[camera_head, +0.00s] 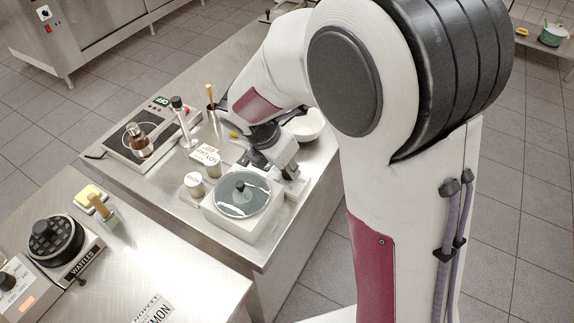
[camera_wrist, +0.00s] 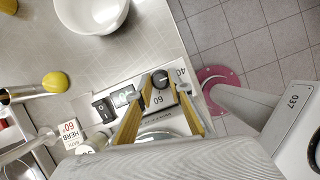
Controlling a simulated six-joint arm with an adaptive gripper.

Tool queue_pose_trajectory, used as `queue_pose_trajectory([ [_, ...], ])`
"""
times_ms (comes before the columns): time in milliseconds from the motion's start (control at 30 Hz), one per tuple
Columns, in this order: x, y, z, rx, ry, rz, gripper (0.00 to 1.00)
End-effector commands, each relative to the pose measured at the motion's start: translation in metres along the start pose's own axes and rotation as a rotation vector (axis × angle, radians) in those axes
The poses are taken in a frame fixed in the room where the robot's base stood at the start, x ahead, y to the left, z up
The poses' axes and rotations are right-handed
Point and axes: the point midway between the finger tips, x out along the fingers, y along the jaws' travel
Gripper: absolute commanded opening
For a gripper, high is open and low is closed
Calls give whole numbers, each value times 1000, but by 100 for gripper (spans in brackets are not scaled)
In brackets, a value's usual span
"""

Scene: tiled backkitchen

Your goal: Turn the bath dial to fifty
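The bath (camera_head: 232,220) is a white box with a round, knobbed lid on the steel table. In the wrist view its panel (camera_wrist: 141,93) carries a black bath dial (camera_wrist: 160,78), with the printed numbers 40 and 60 beside it. The dial's pointer is too small to read surely. My gripper (camera_wrist: 165,82) has its two yellow fingers apart, one on each side of the dial. I cannot tell whether they touch it. In the head view my gripper (camera_head: 291,174) is at the panel end of the bath and hides the dial.
A black switch (camera_wrist: 102,109) and a small display (camera_wrist: 123,97) sit beside the dial. A white bowl (camera_head: 307,126) stands behind my gripper. Small jars (camera_head: 194,185), a sign card (camera_head: 206,155) and a hotplate (camera_head: 122,146) are to the left. The table edge is close to the panel.

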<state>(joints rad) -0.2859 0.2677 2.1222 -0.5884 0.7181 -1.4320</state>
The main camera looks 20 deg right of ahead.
Motion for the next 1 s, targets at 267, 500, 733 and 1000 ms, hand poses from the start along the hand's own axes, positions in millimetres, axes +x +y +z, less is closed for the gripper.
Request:
queue_pose_trajectory([
  [267, 0, 0, 0, 2, 0, -1, 0],
  [500, 0, 1, 0, 43, 0, -19, 0],
  [733, 0, 2, 0, 153, 0, -64, 0],
  [1000, 0, 3, 0, 326, 0, -136, 0],
])
